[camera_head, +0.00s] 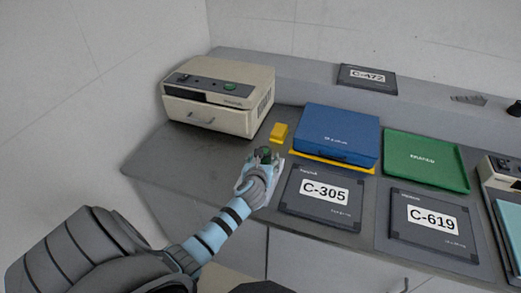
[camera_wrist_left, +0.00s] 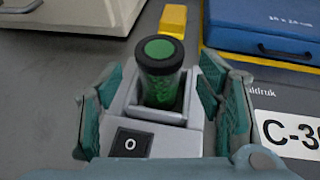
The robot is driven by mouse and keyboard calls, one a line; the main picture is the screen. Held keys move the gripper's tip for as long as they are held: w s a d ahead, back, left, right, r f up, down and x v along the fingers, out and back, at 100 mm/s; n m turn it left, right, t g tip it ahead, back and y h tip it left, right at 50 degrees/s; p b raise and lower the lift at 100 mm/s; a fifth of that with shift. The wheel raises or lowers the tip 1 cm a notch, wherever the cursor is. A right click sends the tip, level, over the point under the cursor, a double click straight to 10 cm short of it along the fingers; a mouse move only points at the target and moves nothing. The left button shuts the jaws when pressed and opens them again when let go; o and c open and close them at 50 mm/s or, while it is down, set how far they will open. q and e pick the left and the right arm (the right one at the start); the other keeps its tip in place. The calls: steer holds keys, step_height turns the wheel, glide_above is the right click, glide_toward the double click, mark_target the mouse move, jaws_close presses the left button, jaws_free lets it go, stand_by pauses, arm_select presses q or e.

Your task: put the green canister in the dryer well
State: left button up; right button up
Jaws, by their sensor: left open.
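The green canister (camera_wrist_left: 161,72) has a black rim and a green top. It stands upright in the square well of a small light grey unit (camera_wrist_left: 185,141), with its upper part above the rim; its bottom is hidden. The unit has a black switch marked 0 on its near side. I take this unit for the dryer. My left gripper (camera_wrist_left: 163,80) is open, its teal fingers on either side of the canister and apart from it. In the head view the canister (camera_head: 265,154) shows small and dark green at my left gripper (camera_head: 261,168). My right gripper is out of view.
A yellow block (camera_head: 279,132) and a beige machine (camera_head: 222,103) stand behind. A blue case (camera_head: 339,133) on a yellow-edged base and a green tray (camera_head: 427,161) lie to the right. Dark panels C-305 (camera_head: 291,200) and C-619 (camera_head: 398,228) lie in front. The left counter is clear.

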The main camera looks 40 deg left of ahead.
arm_select(q)
steer(key=p+v, duration=0.1)
steer(key=v, duration=0.6)
steer(key=shift+s+d+r+p, duration=0.2)
steer(key=shift+s+p, duration=0.05)
steer(key=shift+p, duration=0.1)
steer(key=shift+s, duration=0.15)
steer(key=shift+f, duration=0.1)
